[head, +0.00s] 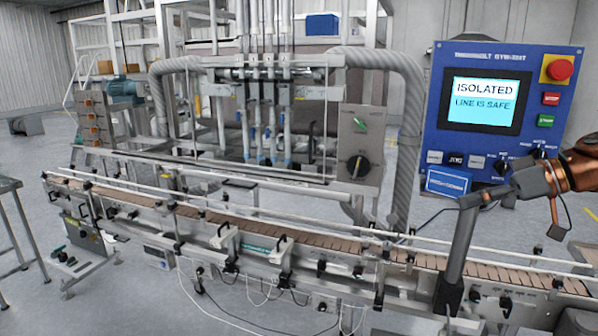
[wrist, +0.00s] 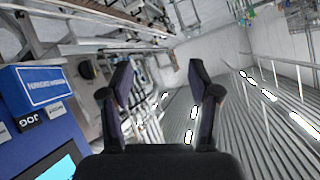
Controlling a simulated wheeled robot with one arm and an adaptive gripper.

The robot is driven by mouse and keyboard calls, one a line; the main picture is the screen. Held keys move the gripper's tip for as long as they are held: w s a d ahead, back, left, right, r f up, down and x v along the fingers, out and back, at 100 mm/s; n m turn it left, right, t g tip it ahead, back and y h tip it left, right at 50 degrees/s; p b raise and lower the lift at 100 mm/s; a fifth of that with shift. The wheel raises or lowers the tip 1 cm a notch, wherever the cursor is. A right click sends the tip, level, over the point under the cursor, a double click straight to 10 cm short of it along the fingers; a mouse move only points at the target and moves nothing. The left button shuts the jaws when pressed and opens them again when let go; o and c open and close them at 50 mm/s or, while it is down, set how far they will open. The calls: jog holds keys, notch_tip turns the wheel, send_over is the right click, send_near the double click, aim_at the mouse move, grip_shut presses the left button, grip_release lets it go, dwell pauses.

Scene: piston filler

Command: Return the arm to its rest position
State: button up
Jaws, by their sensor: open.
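My arm enters at the right edge of the head view, bronze and dark grey. My gripper (head: 474,201) is in front of the lower part of the blue control panel (head: 437,128); whether it touches the panel cannot be told from this view. In the wrist view my gripper (wrist: 158,78) has its two dark fingers spread wide with nothing between them. The panel (wrist: 62,133) shows there at the lower left, beside the fingers, with a JOG button. The panel's screen (head: 485,101) reads ISOLATED, LINE IS SAFE.
A red emergency knob (head: 559,70) is at the panel's upper right. The conveyor (head: 330,243) runs across below, with thin guide rails. The filler frame with its grey hoses (head: 408,130) stands behind. A steel table (head: 10,186) is at the left. Grey floor shows in front.

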jog(key=s+a+f+m+g+h, duration=0.25)
jog(key=s+a+f, duration=0.35)
jog(key=a, duration=0.4)
jog(key=s+a+f+m+g+h, duration=0.1)
jog(key=s+a+f+g, duration=0.2)
jog(key=s+a+f, duration=0.5)
jog(key=s+f+m+g+h, duration=0.1)
jog(key=s+f+m+h, duration=0.1)
jog(key=s+f, duration=0.4)
jog(key=s+d+f+m+g+h, duration=0.1)
jog(key=s+f+h, duration=0.3)
jog(key=s, duration=0.7)
notch_tip(320, 180, down, 2)
jog(key=shift+s+f+m+h, duration=0.1)
jog(key=shift+s+m+h, duration=0.3)
jog(key=shift+m, duration=0.15)
jog(key=shift+g, duration=0.25)
